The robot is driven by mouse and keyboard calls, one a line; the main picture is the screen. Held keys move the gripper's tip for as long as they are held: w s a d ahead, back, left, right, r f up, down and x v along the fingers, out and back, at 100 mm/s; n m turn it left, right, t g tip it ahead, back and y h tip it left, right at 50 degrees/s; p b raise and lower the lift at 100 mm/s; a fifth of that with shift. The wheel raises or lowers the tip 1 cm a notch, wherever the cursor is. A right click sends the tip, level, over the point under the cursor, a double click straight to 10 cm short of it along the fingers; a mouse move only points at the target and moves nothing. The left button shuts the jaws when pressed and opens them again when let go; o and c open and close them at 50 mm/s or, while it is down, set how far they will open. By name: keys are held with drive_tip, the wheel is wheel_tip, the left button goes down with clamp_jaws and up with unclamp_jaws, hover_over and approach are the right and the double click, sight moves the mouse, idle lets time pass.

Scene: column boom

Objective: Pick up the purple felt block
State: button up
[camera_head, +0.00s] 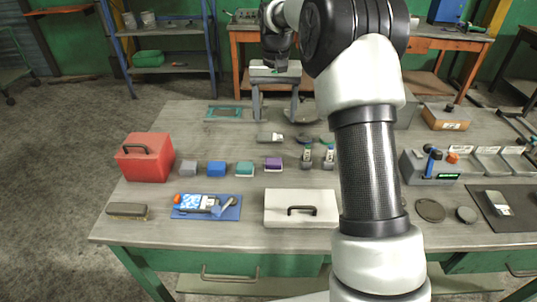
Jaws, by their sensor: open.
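The purple felt block (273,164) sits on the workbench (185,122), at the right end of a row of small blocks, and looks upright and uncovered. My gripper (276,114) points down with its two fingers spread wide and nothing between them. In the head view it appears beyond the purple block, towards the back edge of the bench. How high it hangs above the bench is hard to tell. It does not touch the purple block.
Left of it stand a teal block (244,168), a blue block (216,169) and a grey block (188,168), then a red box (145,158). Two small bottles (307,156) stand to its right. A white case (300,208) lies in front; a grey item (270,138) lies behind.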

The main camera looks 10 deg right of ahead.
sight(273, 162)
drive_tip(key=f, duration=1.2)
drive_tip(key=f+b, duration=0.1)
drive_tip(key=f, duration=0.5)
drive_tip(key=shift+w+f, duration=0.25)
drive_tip(key=shift+w, duration=0.05)
drive_tip(key=c, duration=1.2)
drive_tip(key=shift+r, duration=0.15)
wheel_tip(273, 162, up, 10)
drive_tip(key=shift+f, duration=0.1)
